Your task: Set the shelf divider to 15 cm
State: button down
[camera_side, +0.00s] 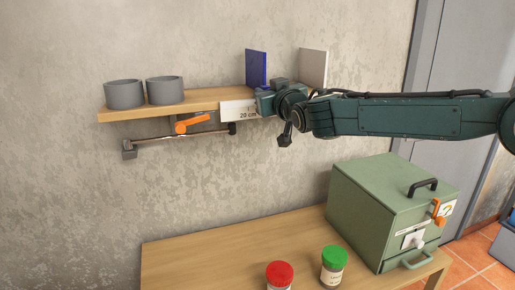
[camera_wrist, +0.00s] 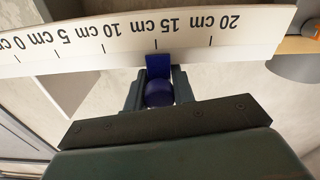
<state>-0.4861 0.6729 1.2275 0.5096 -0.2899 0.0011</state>
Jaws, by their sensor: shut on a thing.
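The blue divider plate (camera_side: 256,68) stands upright on the wooden shelf (camera_side: 205,99). A white scale (camera_side: 236,107) runs along the shelf's front edge; the side view shows its "20 cm" end. In the wrist view the scale (camera_wrist: 75,43) appears upside down, marked 0 to 20 cm. My gripper (camera_side: 264,102) is at the shelf's front edge, shut on the round blue knob (camera_wrist: 159,93) below the tab. My gripper hides part of the scale in the side view.
Two grey pots (camera_side: 145,92) stand on the shelf's left end, and a pale upright plate (camera_side: 313,67) on its right. An orange lever (camera_side: 195,122) and a rod are below the shelf. A green box (camera_side: 390,205) and two jars (camera_side: 334,267) stand on the table below.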

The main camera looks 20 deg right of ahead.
jog(key=c, duration=1.2)
grip_release()
jog(key=shift+o, duration=0.2)
jog(key=shift+s, duration=0.15)
jog(key=s, duration=1.3)
jog(key=shift+s, duration=0.3)
jog(key=s+d+f+m+g+h, duration=0.1)
jog(key=s+d+g, duration=0.2)
jog(key=s+d, duration=0.45)
jog(key=s+d+f+m+g, duration=0.1)
jog(key=s+d+g, duration=0.3)
jog(key=d, duration=0.6)
jog(key=s+d+f+g, duration=0.1)
jog(key=s+d+f, duration=0.1)
jog(key=s, duration=0.7)
jog(key=s+d+f+g, duration=0.1)
jog(key=s+f, duration=0.3)
jog(key=s, duration=0.5)
jog(key=s+d+f+g+y, duration=0.1)
jog(key=s+d+f+g, duration=0.1)
jog(key=s, duration=0.7)
jog(key=shift+d+f+g, duration=0.3)
jog(key=shift+f+g, duration=0.4)
